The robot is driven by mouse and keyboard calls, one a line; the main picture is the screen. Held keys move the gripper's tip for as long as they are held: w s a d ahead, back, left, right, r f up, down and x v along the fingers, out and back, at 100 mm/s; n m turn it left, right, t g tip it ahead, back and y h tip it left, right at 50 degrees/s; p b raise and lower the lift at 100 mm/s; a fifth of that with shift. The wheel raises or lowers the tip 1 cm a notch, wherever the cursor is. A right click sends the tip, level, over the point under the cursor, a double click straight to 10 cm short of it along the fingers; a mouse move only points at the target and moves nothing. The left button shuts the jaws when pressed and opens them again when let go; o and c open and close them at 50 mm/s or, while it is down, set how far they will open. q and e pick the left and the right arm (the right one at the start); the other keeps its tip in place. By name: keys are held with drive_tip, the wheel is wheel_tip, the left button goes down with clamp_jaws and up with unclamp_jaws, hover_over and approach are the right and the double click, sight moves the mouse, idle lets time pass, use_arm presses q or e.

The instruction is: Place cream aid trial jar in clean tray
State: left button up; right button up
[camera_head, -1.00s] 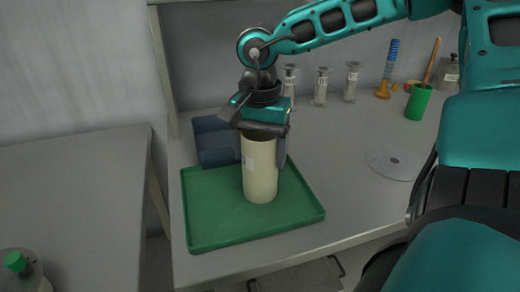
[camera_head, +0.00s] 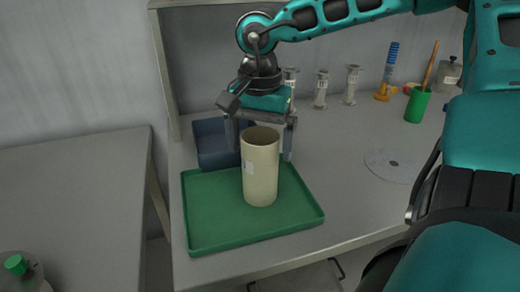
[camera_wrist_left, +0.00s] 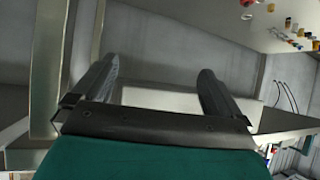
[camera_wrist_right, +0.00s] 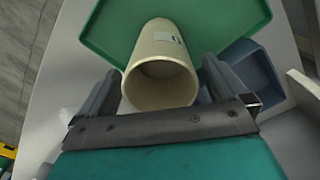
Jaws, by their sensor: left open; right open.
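The cream jar (camera_head: 260,172), a tall open cylinder with a small white label, stands upright on the green tray (camera_head: 212,236), towards its right half. It also shows in the right wrist view (camera_wrist_right: 160,78), where its open mouth looks empty. My right gripper (camera_head: 261,148) is open above and around the top of the jar, its fingers spread apart to either side. In the right wrist view the fingers (camera_wrist_right: 154,98) flank the jar with gaps. My left gripper (camera_wrist_left: 160,88) is open and empty in its wrist view, facing walls and table edges; it does not show in the head view.
A blue-grey bin (camera_head: 212,146) stands behind the tray. Several clear glass pieces (camera_head: 320,90), an orange-and-blue item (camera_head: 387,75), a green cup (camera_head: 417,103) and a flat disc (camera_head: 392,165) are on the right. A green-capped bottle (camera_head: 20,268) is at lower left.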

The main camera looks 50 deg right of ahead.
wheel_tip(320, 180, up, 10)
drive_tip(key=shift+f+p, duration=0.25)
drive_tip(key=shift+p, duration=0.2)
idle(0.4)
